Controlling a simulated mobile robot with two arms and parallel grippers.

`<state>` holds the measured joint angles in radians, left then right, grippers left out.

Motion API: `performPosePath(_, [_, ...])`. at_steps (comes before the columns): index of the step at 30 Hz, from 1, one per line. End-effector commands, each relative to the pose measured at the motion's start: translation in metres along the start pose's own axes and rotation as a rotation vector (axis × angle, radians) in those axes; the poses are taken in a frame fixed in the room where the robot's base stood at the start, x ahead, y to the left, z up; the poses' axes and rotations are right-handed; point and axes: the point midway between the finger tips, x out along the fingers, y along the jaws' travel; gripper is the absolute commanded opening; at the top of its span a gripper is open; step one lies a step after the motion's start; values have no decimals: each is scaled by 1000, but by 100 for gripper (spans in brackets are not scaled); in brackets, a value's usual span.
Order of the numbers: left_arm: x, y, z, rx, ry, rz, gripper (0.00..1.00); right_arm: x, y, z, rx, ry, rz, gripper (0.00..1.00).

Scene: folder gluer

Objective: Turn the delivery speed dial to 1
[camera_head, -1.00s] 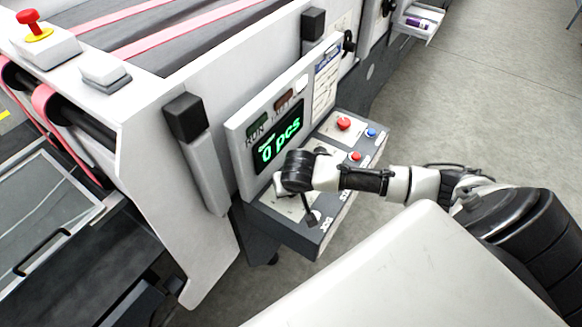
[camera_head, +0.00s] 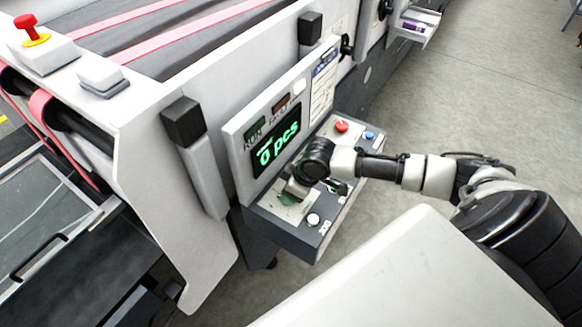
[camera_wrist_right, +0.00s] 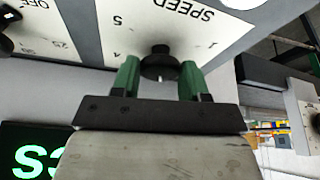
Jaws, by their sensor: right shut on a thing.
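The speed dial (camera_wrist_right: 160,62) is a small black knob on a white plate marked "SPEED" in the right wrist view. The numbers 5 and 4 are printed to its left, and a small mark shows on its right. A short white line shows on the knob's near side. The green fingers of my right gripper (camera_wrist_right: 159,78) are on either side of the knob, shut on it. In the head view my right wrist is over the control box (camera_head: 285,234) and hides the dial. My left gripper is not in view.
The display panel (camera_head: 277,150) reads "0 pcs" just behind my wrist. A red button (camera_head: 341,126), a blue button (camera_head: 369,135) and a white button (camera_head: 313,220) are on the box. Another black knob (camera_wrist_right: 8,18) shows at left in the wrist view.

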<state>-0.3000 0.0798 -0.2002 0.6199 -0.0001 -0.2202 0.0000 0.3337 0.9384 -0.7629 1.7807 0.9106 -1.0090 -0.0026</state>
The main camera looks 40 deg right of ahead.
Motion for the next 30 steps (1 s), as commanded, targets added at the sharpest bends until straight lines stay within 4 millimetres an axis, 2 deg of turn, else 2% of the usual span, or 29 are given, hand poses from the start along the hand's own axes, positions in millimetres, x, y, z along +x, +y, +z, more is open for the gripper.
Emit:
performPosePath(11, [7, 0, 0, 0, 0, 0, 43, 1, 4, -1, -330, 1, -134, 21])
performPosePath(30, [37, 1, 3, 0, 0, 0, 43, 3, 6, -3, -894, 1, -368, 21])
